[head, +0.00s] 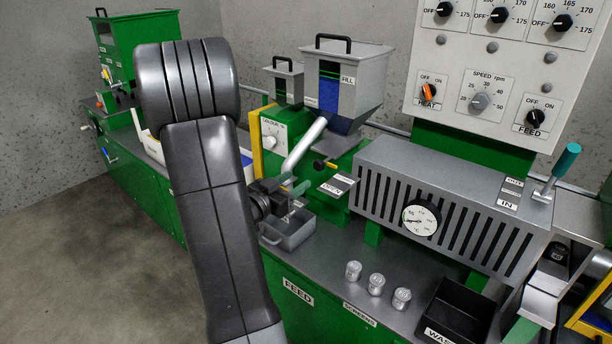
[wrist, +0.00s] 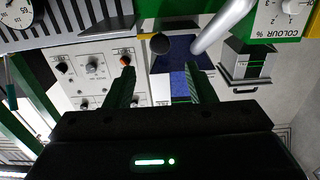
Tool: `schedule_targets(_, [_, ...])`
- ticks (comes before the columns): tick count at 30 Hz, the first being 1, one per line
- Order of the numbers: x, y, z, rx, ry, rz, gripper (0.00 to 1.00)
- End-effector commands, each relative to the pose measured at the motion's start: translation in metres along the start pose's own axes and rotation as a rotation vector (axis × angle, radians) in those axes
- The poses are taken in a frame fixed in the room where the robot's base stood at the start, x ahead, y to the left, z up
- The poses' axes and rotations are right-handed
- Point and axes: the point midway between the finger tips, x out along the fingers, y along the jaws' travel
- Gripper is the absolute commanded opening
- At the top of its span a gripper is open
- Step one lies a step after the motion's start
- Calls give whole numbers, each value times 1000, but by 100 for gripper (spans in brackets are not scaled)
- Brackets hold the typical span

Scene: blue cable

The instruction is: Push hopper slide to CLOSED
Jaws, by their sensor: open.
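The hopper slide shows as a black knob (head: 319,165) on a short yellow rod, sticking out below the grey hopper (head: 345,80). An OPEN label (head: 331,189) is on the plate below it, with a second label beside it that I cannot read. In the wrist view the slide knob (wrist: 162,44) appears beyond and between my fingertips. My gripper (head: 299,184) is to the left of the knob in the head view, near the metal pipe. In the wrist view my gripper (wrist: 161,70) is open, with nothing between its fingers and apparently not touching the knob.
A slanted metal pipe (head: 304,146) runs down beside my gripper. A grey tray (head: 289,232) lies below it. The slotted barrel cover (head: 450,200) with a dial gauge is to the right. Several small metal pieces (head: 375,284) and a black bin (head: 455,311) are at the front.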

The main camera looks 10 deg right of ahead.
Motion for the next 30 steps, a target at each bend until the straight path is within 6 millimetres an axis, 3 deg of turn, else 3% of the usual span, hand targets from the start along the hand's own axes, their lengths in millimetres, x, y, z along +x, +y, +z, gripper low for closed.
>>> schedule_targets(6, [-21, 0, 0, 1, 1, -1, 50])
schedule_targets(19, [-23, 0, 0, 1, 0, 1, 50])
schedule_targets(25, [-7, 1, 0, 1, -1, 3, 50])
schedule_targets(30, [23, 1, -1, 1, 0, 5, 50])
